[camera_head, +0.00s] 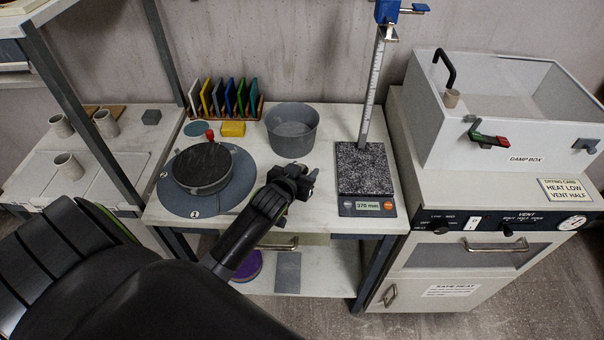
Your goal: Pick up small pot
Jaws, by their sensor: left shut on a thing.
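My left gripper (300,180) is over the front of the middle table, its arm coming in from the lower left. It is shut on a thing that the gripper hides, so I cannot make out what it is. Small pale pots stand on the left shelf: one (61,126) at the back left, one (106,123) at the back right, and one (69,166) nearer the front. Another small beige pot (452,98) is at the damp box's left end. My right gripper is not in view.
A grey tub (292,143) stands just behind the gripper. Left of it is a turntable disc (180,208) with a dark round lidded piece (203,165). A height gauge on a speckled base (362,165) stands right. The damp box (500,130) sits on the drying cabinet.

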